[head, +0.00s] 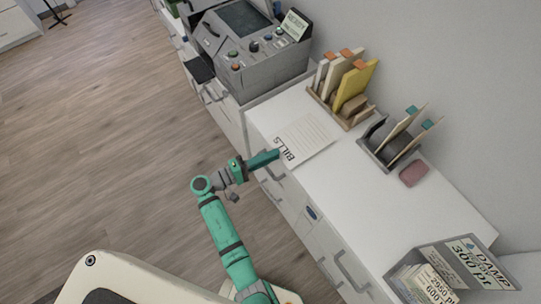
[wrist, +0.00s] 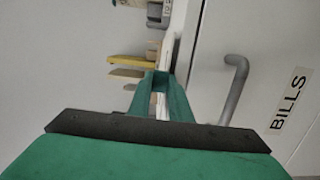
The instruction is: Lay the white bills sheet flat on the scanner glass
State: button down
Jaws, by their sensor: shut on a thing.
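The white bills sheet (head: 304,132), printed BILLS, lies on the white desk top with its lettered end at the front edge. My gripper (head: 278,154) is at that edge, shut on the sheet's lettered end. In the wrist view my gripper's fingers (wrist: 160,88) close around a thin pale edge at desk-top height; the rest of the sheet is hard to make out there.
A wooden file rack (head: 344,117) and a dark rack (head: 374,152) stand behind and right of the sheet. A drawer handle (wrist: 235,88) sits close below my gripper.

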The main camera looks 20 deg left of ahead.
jog(key=c, duration=1.6)
grip_release()
jog(key=shift+s+f, duration=0.15)
jog(key=shift+f, duration=0.45)
jog(key=shift+c, duration=0.2)
jog(key=shift+o, duration=0.5)
jog(key=r+v, duration=0.1)
jog(key=v, duration=0.9)
jog(key=shift+s+a, duration=0.2)
jog(key=shift+a, duration=0.1)
jog(key=shift+r, duration=0.15)
